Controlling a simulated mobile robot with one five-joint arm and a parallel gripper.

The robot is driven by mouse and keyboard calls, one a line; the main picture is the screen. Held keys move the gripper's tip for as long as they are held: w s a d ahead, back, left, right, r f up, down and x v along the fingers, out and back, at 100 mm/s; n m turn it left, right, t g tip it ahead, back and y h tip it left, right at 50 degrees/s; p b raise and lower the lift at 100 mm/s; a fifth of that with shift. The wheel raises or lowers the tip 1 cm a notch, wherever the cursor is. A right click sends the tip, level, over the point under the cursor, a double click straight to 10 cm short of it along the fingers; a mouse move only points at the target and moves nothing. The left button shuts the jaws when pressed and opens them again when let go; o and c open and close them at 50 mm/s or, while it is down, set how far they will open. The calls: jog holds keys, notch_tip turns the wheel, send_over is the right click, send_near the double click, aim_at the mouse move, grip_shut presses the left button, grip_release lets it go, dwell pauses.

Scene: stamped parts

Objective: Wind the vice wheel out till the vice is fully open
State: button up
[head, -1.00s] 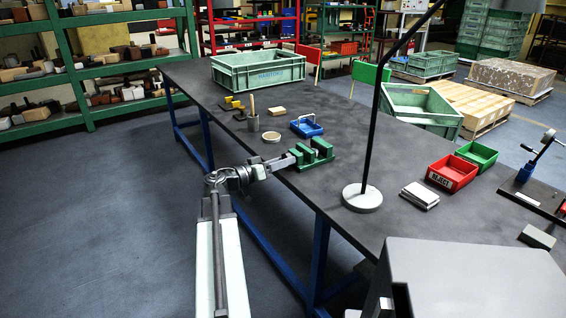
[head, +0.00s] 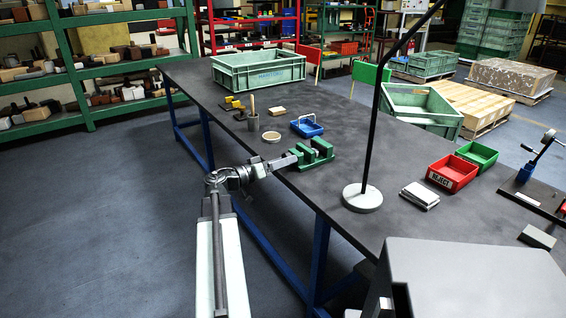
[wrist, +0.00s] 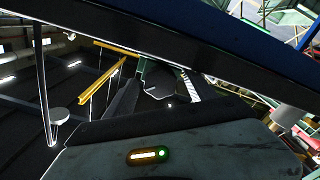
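The green vice (head: 313,152) stands on the dark bench near its front left edge, with its blocks apart from one another. My gripper (head: 291,160) is at the vice's left end, at the bench edge, and covers the spot where the wheel would show. In the wrist view, a grey many-sided piece (wrist: 160,84) sits between the fingers of my gripper (wrist: 158,95). It may be the vice wheel, but the dark picture does not make it certain. I cannot tell whether the fingers press on it.
The red reject bin (head: 452,173) is farther right.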

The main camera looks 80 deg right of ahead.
jog(key=m, duration=0.6)
jog(key=w+a+n+t+p, duration=0.2)
jog(key=w+a, duration=0.4)
jog(key=w, duration=0.3)
jog(key=w+a+f+n+t+y+p, duration=0.1)
jog(key=w+a+n+t+p, duration=0.2)
jog(key=w, duration=0.7)
jog(key=w+a+n+t+y+p, duration=0.1)
jog(key=w+a+n+t+p, duration=0.1)
jog(key=w+a+p, duration=0.4)
jog(key=w+a+n, duration=0.1)
jog(key=w+a, duration=0.2)
jog(key=shift+w+a+f+n+t, duration=0.15)
jog(key=shift+w+f+n+t, duration=0.05)
jog(key=shift+w+n+t, duration=0.1)
jog(key=shift+c, duration=0.2)
